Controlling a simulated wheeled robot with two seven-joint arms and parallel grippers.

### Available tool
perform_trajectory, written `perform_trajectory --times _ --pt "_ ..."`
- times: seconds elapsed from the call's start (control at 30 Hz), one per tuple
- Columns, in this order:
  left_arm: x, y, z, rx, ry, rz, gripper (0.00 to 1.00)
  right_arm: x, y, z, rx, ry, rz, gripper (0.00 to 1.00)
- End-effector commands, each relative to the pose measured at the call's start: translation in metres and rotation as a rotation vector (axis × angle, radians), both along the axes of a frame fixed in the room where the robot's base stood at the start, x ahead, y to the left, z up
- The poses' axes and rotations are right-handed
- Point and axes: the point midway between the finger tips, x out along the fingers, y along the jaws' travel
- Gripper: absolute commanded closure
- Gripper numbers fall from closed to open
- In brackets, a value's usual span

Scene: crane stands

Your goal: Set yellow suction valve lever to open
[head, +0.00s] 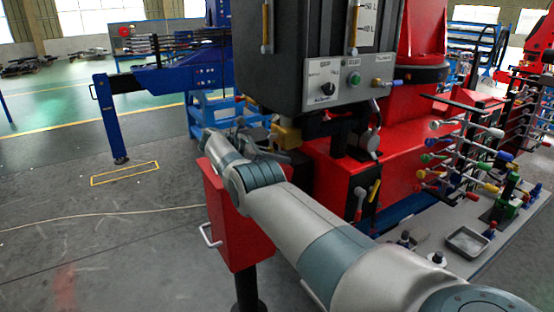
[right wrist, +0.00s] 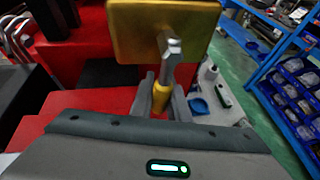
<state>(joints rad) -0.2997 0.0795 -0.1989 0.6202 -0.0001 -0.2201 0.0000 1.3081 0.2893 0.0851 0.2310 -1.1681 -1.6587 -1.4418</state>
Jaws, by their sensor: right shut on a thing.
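The yellow suction valve lever shows in the right wrist view, with a yellow grip (right wrist: 161,94) and a metal shaft (right wrist: 172,62). The shaft meets a gold-yellow valve block (right wrist: 125,28), which also shows in the head view (head: 287,137) below the dark tank. My right gripper (right wrist: 165,100) is shut on the yellow grip, with one grey finger on each side. In the head view my right gripper (head: 274,154) is close to the valve block and partly hidden by my wrist; the lever cannot be made out there. My left gripper is not in view.
A control panel (head: 337,79) with a knob and green button is above the valve. A red box (head: 229,222) on a post stands under my forearm. A rack of coloured levers (head: 455,150) and a metal tray (head: 467,242) are at right. Open floor lies left.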

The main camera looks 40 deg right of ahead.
Motion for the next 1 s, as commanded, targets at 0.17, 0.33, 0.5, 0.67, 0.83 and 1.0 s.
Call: perform_trajectory --times 0.17,0.33,0.5,0.67,0.83,1.0 --pt "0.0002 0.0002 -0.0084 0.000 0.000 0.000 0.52 -0.0045 -0.0010 0.0028 0.008 0.058 -0.001 1.00" --pt "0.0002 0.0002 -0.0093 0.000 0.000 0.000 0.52 -0.0061 -0.0009 0.0045 0.012 0.078 0.000 1.00" --pt "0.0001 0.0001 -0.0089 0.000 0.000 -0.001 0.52 -0.0063 -0.0012 0.0058 0.011 0.080 -0.001 1.00" --pt "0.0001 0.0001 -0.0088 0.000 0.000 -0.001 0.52 -0.0061 -0.0015 0.0066 0.011 0.078 0.000 1.00" --pt "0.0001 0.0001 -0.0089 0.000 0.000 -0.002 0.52 -0.0060 -0.0009 0.0053 0.012 0.078 0.000 0.66" --pt "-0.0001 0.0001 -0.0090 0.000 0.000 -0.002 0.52 -0.0058 -0.0001 0.0040 0.014 0.078 0.000 0.66"
